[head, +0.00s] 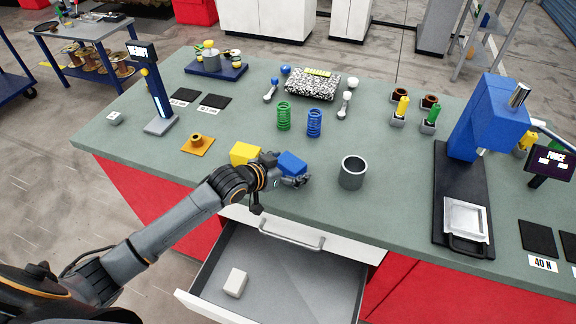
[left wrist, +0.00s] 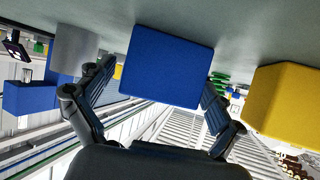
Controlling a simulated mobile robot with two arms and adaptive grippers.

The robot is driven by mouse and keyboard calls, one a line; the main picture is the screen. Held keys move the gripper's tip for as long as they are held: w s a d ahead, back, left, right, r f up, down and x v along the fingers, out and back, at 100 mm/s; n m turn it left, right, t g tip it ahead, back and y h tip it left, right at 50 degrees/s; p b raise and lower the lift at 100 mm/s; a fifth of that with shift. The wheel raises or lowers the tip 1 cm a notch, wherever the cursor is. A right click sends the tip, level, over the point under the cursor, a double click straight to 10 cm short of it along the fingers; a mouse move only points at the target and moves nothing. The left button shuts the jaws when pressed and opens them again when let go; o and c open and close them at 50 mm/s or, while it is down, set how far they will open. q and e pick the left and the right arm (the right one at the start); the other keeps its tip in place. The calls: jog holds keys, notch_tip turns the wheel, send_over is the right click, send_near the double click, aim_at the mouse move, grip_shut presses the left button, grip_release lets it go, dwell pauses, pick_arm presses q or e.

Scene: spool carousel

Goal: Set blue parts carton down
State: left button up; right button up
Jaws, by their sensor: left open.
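The blue parts carton (head: 291,163) is at the bench top near its front edge, and it appears to rest on the surface. It fills the middle of the left wrist view (left wrist: 168,66), against the grey-green bench. My left gripper (head: 287,170) is open around the carton, one finger on each side. In the left wrist view a gap shows beside the left finger; the right finger is very close, and I cannot tell if it touches. The carton's underside is hidden. My right gripper is not in view.
A yellow carton (head: 244,153) stands just left of the blue one. A grey cup (head: 352,173) stands to the right. Green (head: 284,116) and blue (head: 314,123) springs stand behind. Below the front edge, an open drawer (head: 300,275) holds a small white block (head: 235,282).

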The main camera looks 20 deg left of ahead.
pick_arm(q)
jog(key=b+v, duration=0.1)
jog(key=v, duration=1.1)
jog(key=shift+r, duration=0.15)
